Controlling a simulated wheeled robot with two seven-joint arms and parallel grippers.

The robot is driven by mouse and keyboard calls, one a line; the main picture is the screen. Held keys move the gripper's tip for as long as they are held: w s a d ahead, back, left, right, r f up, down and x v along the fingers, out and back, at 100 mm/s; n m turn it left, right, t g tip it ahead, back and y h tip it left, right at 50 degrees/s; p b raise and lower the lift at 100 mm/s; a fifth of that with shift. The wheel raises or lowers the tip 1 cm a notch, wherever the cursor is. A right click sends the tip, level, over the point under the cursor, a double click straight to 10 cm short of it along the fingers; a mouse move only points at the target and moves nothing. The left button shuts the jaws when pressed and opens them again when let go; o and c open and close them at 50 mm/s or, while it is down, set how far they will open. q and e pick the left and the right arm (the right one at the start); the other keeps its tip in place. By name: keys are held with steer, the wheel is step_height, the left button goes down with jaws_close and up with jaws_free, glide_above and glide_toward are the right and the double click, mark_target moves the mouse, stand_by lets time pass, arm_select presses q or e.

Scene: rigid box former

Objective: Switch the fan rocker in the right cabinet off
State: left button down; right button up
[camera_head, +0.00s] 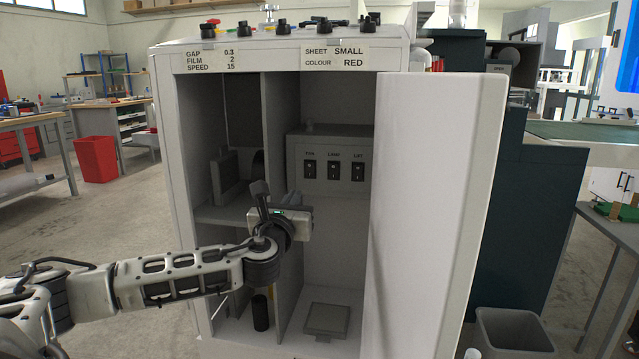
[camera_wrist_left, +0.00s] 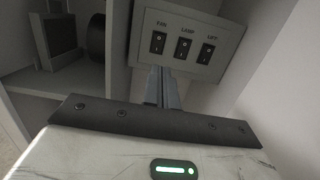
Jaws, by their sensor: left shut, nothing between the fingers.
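The fan rocker (camera_head: 309,169) is the leftmost of three dark rockers on a grey switch box inside the right compartment of the white cabinet (camera_head: 180,130). It also shows in the left wrist view (camera_wrist_left: 158,43), under the label FAN. I cannot tell which way it is tipped. The lamp rocker (camera_wrist_left: 183,48) and lift rocker (camera_wrist_left: 206,53) are to its right. My left gripper (camera_wrist_left: 163,88) is shut and empty, in front of the box and just below the fan and lamp rockers. Contact with the box is not clear. My right gripper is not in view.
The white cabinet door (camera_head: 435,200) stands open on the right. A divider (camera_head: 288,280) separates the left compartment, which has a shelf and a dark cylinder (camera_head: 261,312) below. A grey block (camera_head: 327,318) lies on the right floor. Knobs line the cabinet's top.

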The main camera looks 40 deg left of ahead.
mark_target(310, 166)
arm_select(q)
steer(key=shift+s+r, duration=0.15)
steer(key=shift+s, duration=0.1)
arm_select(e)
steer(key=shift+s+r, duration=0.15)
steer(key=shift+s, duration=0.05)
arm_select(q)
steer(key=shift+w, duration=0.1)
